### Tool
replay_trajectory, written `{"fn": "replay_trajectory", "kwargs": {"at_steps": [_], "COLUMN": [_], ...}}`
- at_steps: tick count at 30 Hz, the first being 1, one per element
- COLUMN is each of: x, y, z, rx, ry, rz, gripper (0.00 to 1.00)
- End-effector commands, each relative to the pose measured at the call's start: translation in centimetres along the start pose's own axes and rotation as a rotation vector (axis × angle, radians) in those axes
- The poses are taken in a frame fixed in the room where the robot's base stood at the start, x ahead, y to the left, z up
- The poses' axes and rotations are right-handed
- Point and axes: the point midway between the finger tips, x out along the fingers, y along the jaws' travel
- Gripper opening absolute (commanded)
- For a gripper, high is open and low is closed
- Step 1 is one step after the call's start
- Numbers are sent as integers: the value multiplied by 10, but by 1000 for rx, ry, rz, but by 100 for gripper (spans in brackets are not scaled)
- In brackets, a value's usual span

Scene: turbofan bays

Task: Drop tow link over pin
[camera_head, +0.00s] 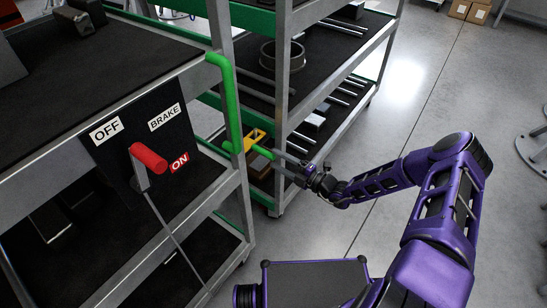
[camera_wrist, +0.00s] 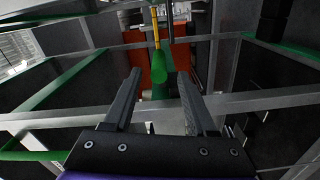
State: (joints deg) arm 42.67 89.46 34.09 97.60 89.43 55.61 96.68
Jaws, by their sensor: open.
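The tow link appears to be the yellow piece (camera_head: 254,138) with a green bar (camera_head: 262,152), low between the two carts. In the wrist view, a yellow bar (camera_wrist: 156,28) runs away at the top centre, and a green bar end (camera_wrist: 158,90) lies between my fingers. My gripper (camera_head: 277,161) is open, with its fingertips at the near end of the green bar. In the wrist view, the fingers (camera_wrist: 159,75) stand apart on either side of it, with gaps showing. I cannot make out the pin, nor whether the link sits over it.
The near cart carries a red brake lever (camera_head: 149,158) beside OFF and ON labels and a green handrail (camera_head: 231,100). The far cart (camera_head: 284,100) holds rods and a metal ring (camera_head: 282,54). Open grey floor (camera_head: 420,90) lies to the right.

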Motion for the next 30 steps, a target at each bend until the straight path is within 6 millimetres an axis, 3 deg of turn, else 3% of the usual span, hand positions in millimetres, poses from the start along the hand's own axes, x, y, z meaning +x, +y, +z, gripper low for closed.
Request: {"fn": "replay_trajectory", "kwargs": {"at_steps": [9,15,21,30], "x": [-80,-121,-143,-148], "y": [1,1,0,0], "z": [1,0,0,0], "rx": [1,1,1,1], "ry": [-4,-3,0,1], "rz": [0,0,0,0], "gripper": [57,57,57,57]}}
